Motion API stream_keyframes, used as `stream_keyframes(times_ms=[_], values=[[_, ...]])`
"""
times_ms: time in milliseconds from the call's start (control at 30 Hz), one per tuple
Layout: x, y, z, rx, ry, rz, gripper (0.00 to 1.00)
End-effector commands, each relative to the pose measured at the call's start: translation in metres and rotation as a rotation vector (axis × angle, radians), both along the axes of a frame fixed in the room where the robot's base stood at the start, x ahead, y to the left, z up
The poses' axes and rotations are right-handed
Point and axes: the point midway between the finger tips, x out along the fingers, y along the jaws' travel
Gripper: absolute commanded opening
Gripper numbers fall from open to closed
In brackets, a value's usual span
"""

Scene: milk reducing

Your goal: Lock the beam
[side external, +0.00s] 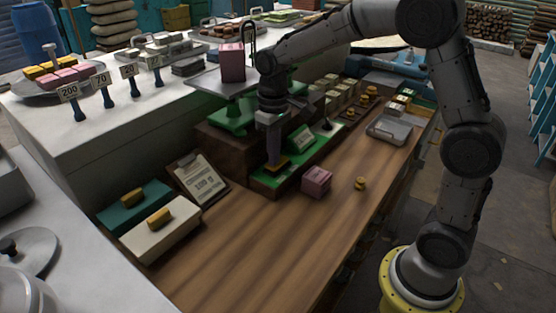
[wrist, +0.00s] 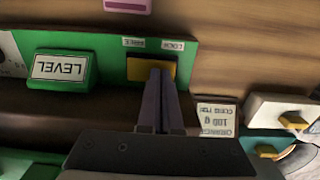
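The brass-yellow lock piece (wrist: 138,70) sits on a green panel in the wrist view, below two small labels that appear upside down. The left label (wrist: 133,42) seems to read FREE and the right one (wrist: 173,45) LOCK. My gripper (wrist: 161,70) has its fingers close together, with the tips over the right part of the yellow piece; I cannot tell whether they touch it. In the side view my gripper (side external: 273,157) points down at the yellow piece (side external: 281,169) on the scale's front panel. The green beam assembly (side external: 232,118) and its pan are partly behind my arm.
A pink block (side external: 317,181) and a small brass weight (side external: 360,184) stand on the wooden counter. A LEVEL sign (wrist: 60,68) is beside the yellow piece. A clipboard (side external: 198,178) and two boxes stand left.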

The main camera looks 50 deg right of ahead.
Motion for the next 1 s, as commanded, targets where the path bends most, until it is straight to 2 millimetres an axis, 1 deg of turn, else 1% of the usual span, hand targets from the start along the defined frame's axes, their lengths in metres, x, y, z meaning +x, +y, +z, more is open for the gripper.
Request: stream_keyframes(times_ms=[133, 267, 1000], values=[[0.0, 0.0, -0.002, 0.0, 0.001, 0.0, 0.0], [0.0, 0.0, 0.0, -0.001, 0.001, 0.0, 0.0], [0.001, 0.0, 0.054, 0.0, -0.002, 0.0, 0.0]])
